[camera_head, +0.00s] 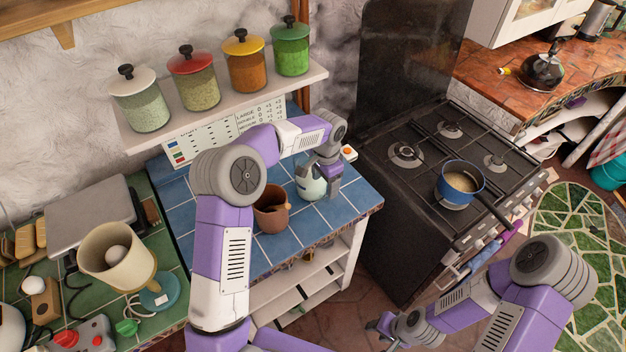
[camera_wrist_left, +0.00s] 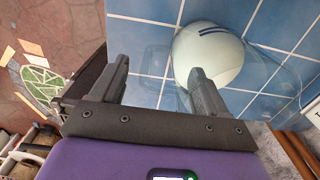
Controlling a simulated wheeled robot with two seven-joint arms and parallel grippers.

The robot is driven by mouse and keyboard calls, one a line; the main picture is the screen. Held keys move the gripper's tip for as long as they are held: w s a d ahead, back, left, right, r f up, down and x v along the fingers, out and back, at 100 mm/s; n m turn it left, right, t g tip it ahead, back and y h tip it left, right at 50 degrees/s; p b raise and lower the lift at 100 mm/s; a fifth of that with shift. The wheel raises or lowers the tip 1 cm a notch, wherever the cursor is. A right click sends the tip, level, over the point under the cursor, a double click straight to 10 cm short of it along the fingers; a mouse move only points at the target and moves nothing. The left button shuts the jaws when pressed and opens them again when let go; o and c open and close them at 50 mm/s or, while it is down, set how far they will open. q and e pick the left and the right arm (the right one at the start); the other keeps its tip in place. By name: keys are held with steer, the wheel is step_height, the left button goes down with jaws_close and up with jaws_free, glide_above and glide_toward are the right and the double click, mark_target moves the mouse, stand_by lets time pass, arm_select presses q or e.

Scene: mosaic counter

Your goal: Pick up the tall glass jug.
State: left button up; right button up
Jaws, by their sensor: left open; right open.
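A clear glass vessel that looks like the jug (camera_wrist_left: 150,62) shows faintly in the left wrist view, its handle-like outline between my finger tips. A pale rounded object with dark stripes (camera_wrist_left: 208,52) overlaps it; I cannot tell whether it is inside or beside the glass. In the head view this pale object (camera_head: 311,185) stands on the blue tiles, partly hidden by my left gripper (camera_head: 325,165). My left gripper (camera_wrist_left: 160,75) is open, its fingers on either side of the outline; contact is unclear. My right gripper (camera_head: 385,326) is open, low at the bottom, away from the counter.
A brown pot (camera_head: 271,210) stands left of the pale object on the blue-tiled counter (camera_head: 345,205). A shelf above holds several lidded jars. A black stove (camera_head: 400,185) with a blue saucepan (camera_head: 459,183) is to the right. A cream container (camera_head: 118,255) stands at the left.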

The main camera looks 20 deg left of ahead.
arm_select(q)
steer(key=shift+f, duration=0.75)
steer(key=shift+r, duration=0.1)
jaws_close()
